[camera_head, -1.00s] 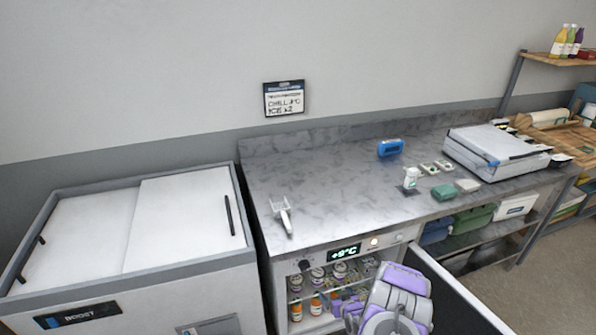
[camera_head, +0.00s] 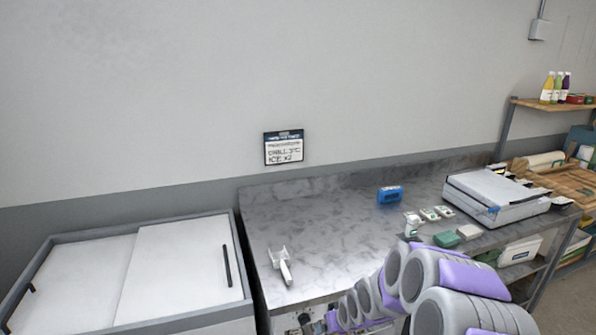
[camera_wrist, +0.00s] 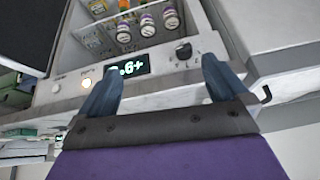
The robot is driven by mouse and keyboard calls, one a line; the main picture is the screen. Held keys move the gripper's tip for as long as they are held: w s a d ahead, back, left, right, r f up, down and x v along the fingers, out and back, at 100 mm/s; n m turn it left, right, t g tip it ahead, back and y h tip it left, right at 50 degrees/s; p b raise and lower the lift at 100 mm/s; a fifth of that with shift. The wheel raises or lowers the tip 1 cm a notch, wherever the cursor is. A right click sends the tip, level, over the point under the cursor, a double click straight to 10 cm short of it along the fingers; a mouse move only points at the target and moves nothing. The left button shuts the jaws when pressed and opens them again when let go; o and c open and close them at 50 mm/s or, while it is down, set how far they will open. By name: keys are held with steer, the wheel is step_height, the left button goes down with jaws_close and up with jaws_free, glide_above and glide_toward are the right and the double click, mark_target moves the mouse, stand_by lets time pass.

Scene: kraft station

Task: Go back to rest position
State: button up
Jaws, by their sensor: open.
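My gripper (camera_wrist: 162,88) shows in the wrist view with its two dark blue fingers wide apart and nothing between them. It faces the front of the open fridge, whose control panel (camera_wrist: 185,60) appears upside down with a lit green display. My purple and grey arm fills the lower right of the head view; the gripper itself is not clear there.
Several jars (camera_wrist: 146,24) stand inside the fridge. A steel counter (camera_head: 330,225) holds a white scoop (camera_head: 281,264), a blue device (camera_head: 390,194) and a white-lidded machine (camera_head: 496,194). A chest freezer (camera_head: 182,265) stands at left.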

steer(key=s+d+r+g, duration=0.1)
steer(key=s+r, duration=0.5)
steer(key=s, duration=0.3)
steer(key=s+d+r+g+h, duration=0.1)
steer(key=s+r+g, duration=0.1)
steer(key=s+r, duration=0.4)
steer(key=s, duration=0.3)
steer(key=shift+s+d+r+m+h, duration=0.25)
steer(key=shift+s+r+m+h, duration=0.05)
steer(key=shift+s+r+m, duration=0.1)
steer(key=s+r+g, duration=0.1)
steer(key=s+r, duration=0.1)
steer(key=s, duration=0.5)
steer(key=s+r+m+g, duration=0.1)
steer(key=s+r, duration=0.1)
steer(key=s, duration=0.5)
steer(key=s+r+g, duration=0.2)
steer(key=s, duration=0.6)
steer(key=shift+d+m, duration=0.3)
steer(key=shift+m, duration=0.1)
steer(key=shift+c, duration=0.3)
